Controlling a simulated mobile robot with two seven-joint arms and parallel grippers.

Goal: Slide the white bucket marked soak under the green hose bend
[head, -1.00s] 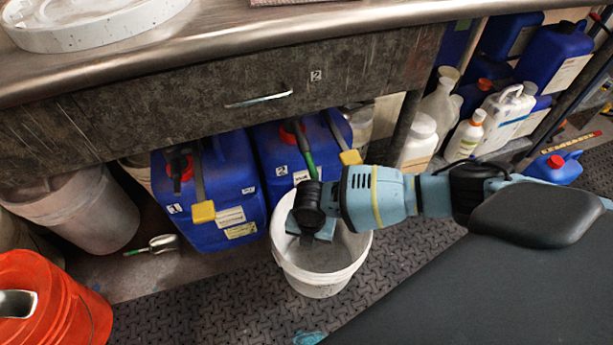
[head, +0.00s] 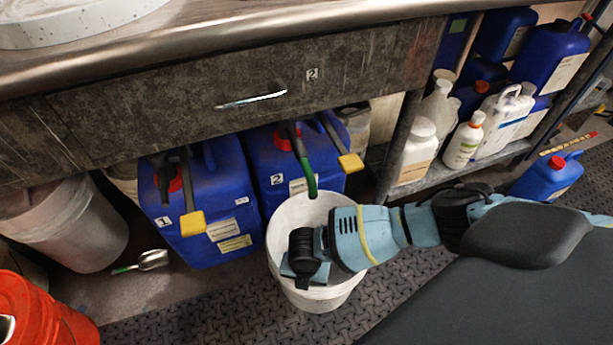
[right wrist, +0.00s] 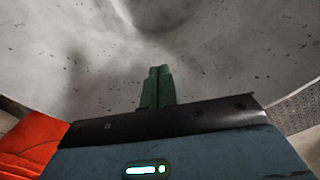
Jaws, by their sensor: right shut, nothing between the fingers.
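The white bucket (head: 318,298) stands upright on the mat in front of the blue jug marked 2. I cannot read a soak mark on it. The green hose bend (head: 308,172) hangs from that jug, its tip overlapping the bucket's far rim in the head view. My right gripper (head: 303,268) is over the bucket's near left side, its fingertips hidden there. The right wrist view shows its green fingers (right wrist: 157,87) shut and empty, facing a pale speckled surface, apparently bucket wall (right wrist: 225,50). Whether they touch it I cannot tell. My left gripper is out of view.
Blue jugs marked 1 (head: 232,190) and 2 (head: 258,152) stand under the bench. An orange bucket (head: 45,315) is at lower left, a metal scoop (head: 153,260) on the floor, and a small blue can (head: 545,178) at right. Mat (head: 225,310) left of the bucket is clear.

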